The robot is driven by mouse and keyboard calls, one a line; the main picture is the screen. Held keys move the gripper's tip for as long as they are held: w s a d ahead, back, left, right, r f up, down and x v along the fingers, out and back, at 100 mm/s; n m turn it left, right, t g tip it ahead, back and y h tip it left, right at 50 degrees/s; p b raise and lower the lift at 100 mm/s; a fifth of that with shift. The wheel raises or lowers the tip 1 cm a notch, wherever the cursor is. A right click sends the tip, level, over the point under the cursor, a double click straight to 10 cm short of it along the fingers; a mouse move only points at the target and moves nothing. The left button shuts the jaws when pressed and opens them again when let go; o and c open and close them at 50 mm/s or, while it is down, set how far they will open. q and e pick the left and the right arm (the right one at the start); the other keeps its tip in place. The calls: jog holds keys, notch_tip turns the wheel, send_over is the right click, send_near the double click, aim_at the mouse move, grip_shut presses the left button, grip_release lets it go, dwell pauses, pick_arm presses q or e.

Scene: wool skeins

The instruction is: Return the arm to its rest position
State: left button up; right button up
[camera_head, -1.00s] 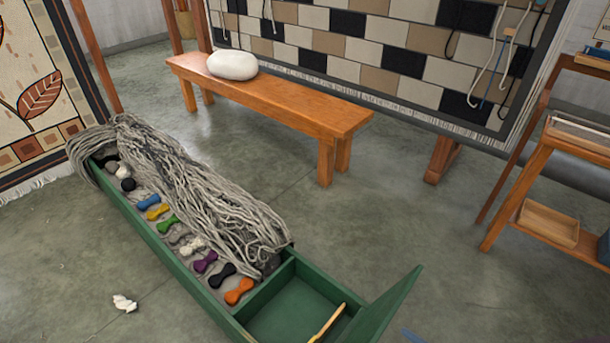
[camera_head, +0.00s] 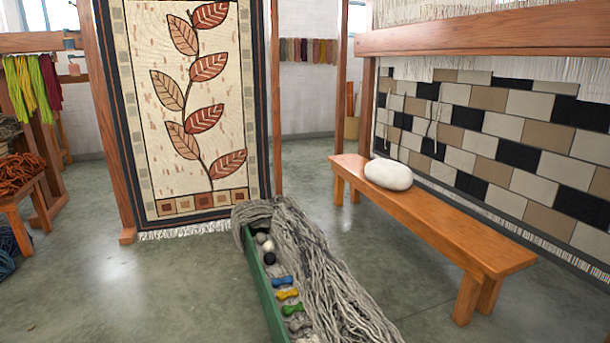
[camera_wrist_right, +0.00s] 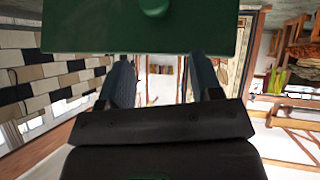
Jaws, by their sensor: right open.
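Neither arm shows in the head view. My right gripper (camera_wrist_right: 160,85) shows in the right wrist view, its two dark fingers apart with a gap between them. A dark green panel with a round green knob (camera_wrist_right: 145,30) fills the top of that view, just past the fingertips. I cannot tell whether it touches them or what it belongs to. My left gripper is not in view.
A long green box (camera_head: 262,295) with grey yarn (camera_head: 310,270) and coloured bobbins stands on the floor. A wooden bench (camera_head: 450,235) carries a white bundle (camera_head: 388,174). A leaf tapestry (camera_head: 195,100) hangs behind. Bare floor (camera_head: 120,285) lies left of the box.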

pick_arm(q)
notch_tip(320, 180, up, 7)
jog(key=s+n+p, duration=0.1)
jog(key=p, duration=1)
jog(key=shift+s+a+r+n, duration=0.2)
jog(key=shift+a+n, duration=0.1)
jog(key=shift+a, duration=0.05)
pick_arm(e)
notch_tip(320, 180, up, 7)
jog(key=s+d+m, duration=0.1)
jog(key=shift+s+r+m, duration=0.15)
jog(key=shift+s+m, duration=0.05)
jog(key=shift+m, duration=0.1)
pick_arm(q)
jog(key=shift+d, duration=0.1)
pick_arm(e)
jog(key=shift+s+d, duration=0.1)
